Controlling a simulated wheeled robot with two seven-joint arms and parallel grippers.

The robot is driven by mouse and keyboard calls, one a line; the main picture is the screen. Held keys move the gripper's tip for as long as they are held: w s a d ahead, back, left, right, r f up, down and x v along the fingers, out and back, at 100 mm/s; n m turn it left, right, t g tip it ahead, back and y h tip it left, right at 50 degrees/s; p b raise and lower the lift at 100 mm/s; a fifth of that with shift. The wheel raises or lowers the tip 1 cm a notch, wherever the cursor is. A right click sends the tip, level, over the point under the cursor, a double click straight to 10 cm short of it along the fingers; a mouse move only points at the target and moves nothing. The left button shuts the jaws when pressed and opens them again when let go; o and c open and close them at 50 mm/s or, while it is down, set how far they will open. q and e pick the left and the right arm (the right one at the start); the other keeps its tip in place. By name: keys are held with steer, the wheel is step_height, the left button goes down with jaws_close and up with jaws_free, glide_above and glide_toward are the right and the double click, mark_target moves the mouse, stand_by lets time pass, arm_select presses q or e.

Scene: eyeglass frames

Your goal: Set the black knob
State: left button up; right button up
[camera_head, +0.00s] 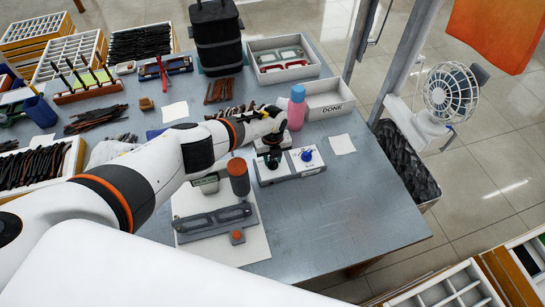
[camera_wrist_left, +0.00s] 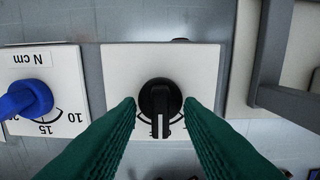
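The black knob (camera_wrist_left: 160,100) sits on a white dial plate (camera_wrist_left: 118,62) in the left wrist view, its pointer toward the bottom of that picture. My left gripper (camera_wrist_left: 160,104) has its two green fingers on either side of the knob, with a narrow gap at each side; it is open. In the head view the left gripper (camera_head: 272,147) is over the left half of the control box (camera_head: 285,178) and hides most of the black knob. A blue knob (camera_wrist_left: 26,99) is on the neighbouring plate, marked "N cm"; it also shows in the head view (camera_head: 307,155). My right gripper is not in view.
A pink bottle with a blue cap (camera_head: 296,108) stands just behind the box. A DONE tray (camera_head: 330,100) is behind right. A grey fixture (camera_head: 214,221) and an orange-topped handle (camera_head: 238,176) are to the left. The table's right front is clear.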

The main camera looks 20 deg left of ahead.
arm_select(q)
step_height(320, 180, up, 6)
steer(key=shift+f+p, duration=0.15)
steer(key=shift+p, duration=1.05)
step_height(320, 180, up, 6)
